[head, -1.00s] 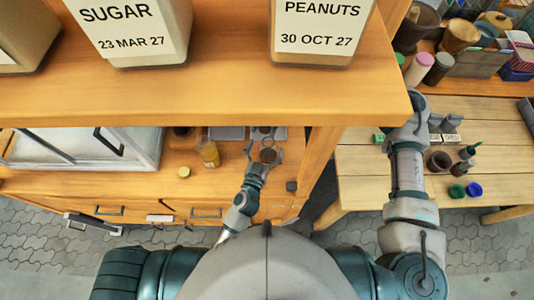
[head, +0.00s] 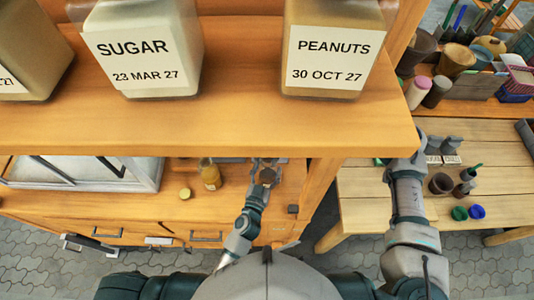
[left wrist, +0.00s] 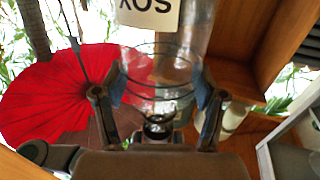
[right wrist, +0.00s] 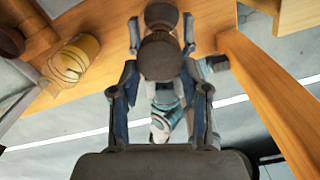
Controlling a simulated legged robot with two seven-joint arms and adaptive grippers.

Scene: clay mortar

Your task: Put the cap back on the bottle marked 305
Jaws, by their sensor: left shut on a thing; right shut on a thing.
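The clear glass bottle (left wrist: 160,75) stands between my left gripper's fingers (left wrist: 157,100) in the left wrist view. My left gripper (head: 267,170) shows under the shelf edge in the head view, shut on the bottle. In the right wrist view, a round brown piece, apparently the cap (right wrist: 160,58), sits between my right gripper's closed fingertips (right wrist: 161,72). Another brown round shape lies just beyond it. Whether cap and bottle touch is unclear. The shelf hides my right gripper in the head view.
A thick wooden shelf (head: 230,135) with SUGAR (head: 150,55) and PEANUTS (head: 330,50) jars overhangs the work. A wooden post (right wrist: 265,100) rises at the right.

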